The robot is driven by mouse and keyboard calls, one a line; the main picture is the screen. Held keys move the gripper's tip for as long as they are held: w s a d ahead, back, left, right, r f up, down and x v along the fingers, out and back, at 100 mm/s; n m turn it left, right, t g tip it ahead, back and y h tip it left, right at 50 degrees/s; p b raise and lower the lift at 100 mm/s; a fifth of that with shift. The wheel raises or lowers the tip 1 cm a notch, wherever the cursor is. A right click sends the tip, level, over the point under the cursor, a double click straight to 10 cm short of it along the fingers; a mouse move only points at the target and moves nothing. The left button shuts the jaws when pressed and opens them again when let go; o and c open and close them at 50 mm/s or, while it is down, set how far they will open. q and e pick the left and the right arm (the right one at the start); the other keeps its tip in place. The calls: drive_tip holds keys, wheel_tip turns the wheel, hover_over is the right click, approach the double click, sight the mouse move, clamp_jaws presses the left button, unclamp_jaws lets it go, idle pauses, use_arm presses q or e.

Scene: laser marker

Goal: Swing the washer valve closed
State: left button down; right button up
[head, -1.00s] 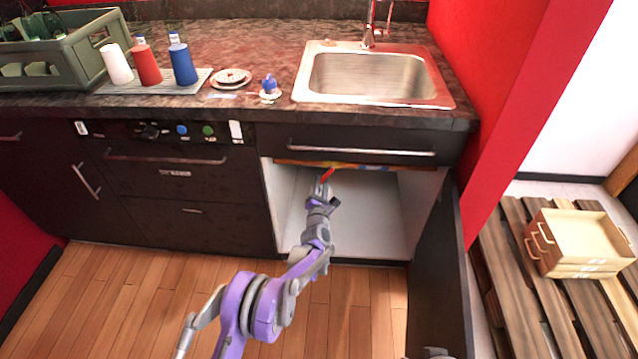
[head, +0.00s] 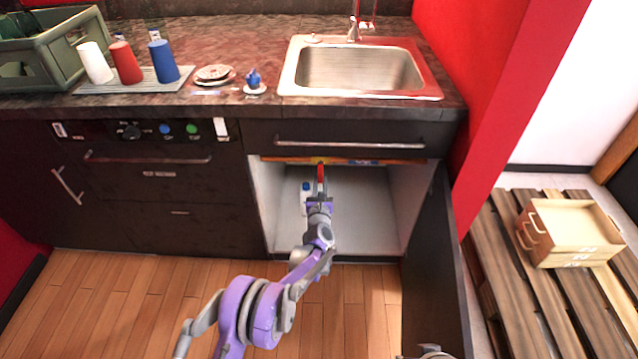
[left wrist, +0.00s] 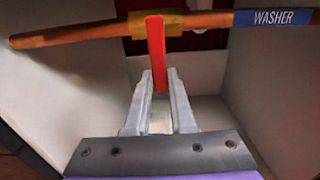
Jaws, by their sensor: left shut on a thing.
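The washer valve's red lever (left wrist: 156,50) hangs from a brass-coloured body (left wrist: 172,20) on a copper pipe (left wrist: 75,34). A blue label (left wrist: 272,18) on the pipe reads WASHER. The lever stands about crosswise to the pipe in the left wrist view. It also shows as a short upright red bar (head: 320,172) under the sink in the head view. My left gripper (left wrist: 158,86) is shut on the lever's lower end, which is partly hidden between the fingers. My left gripper (head: 320,196) reaches into the open cabinet from the front. My right gripper is out of view.
The sink cabinet (head: 365,210) has pale walls, and its dark door (head: 435,270) stands open at the right. A white bottle with a blue cap (head: 304,198) stands inside, left of my gripper. The sink (head: 360,70) and counter are above.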

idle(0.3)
use_arm(q)
drive_tip(key=c, duration=0.8)
unclamp_jaws()
drive_tip(key=shift+o, duration=0.2)
drive_tip(key=shift+s, duration=0.1)
drive_tip(key=s+p, duration=0.2)
drive_tip(key=s, duration=0.8)
drive_tip(key=shift+s, duration=0.3)
